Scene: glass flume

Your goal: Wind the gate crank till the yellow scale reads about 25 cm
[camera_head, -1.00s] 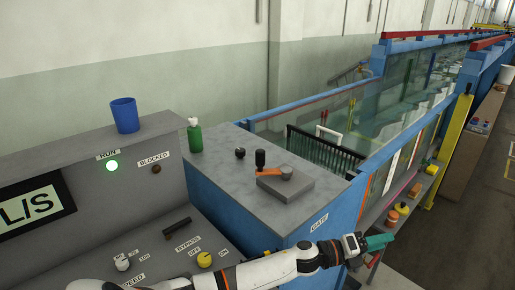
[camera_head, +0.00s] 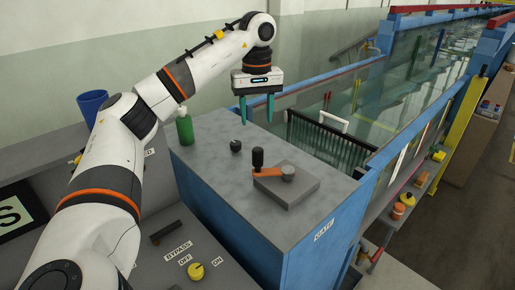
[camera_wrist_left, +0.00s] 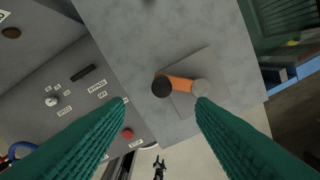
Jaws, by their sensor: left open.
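The gate crank (camera_head: 270,172) is an orange arm with an upright black knob (camera_head: 258,158) at its left end and a grey hub (camera_head: 288,173) at its right end. It sits on a grey block on top of the blue gate cabinet (camera_head: 325,225). My left gripper (camera_head: 257,109) is open and empty, pointing down, above and behind the crank. In the left wrist view the crank (camera_wrist_left: 180,83) lies beyond the gap between the green fingers, with the black knob at left. I cannot make out the yellow scale's reading.
A blue cup (camera_head: 92,104) is partly behind my left arm. The control panel has a yellow bypass switch (camera_head: 196,271). The glass flume (camera_head: 400,105) runs away at right.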

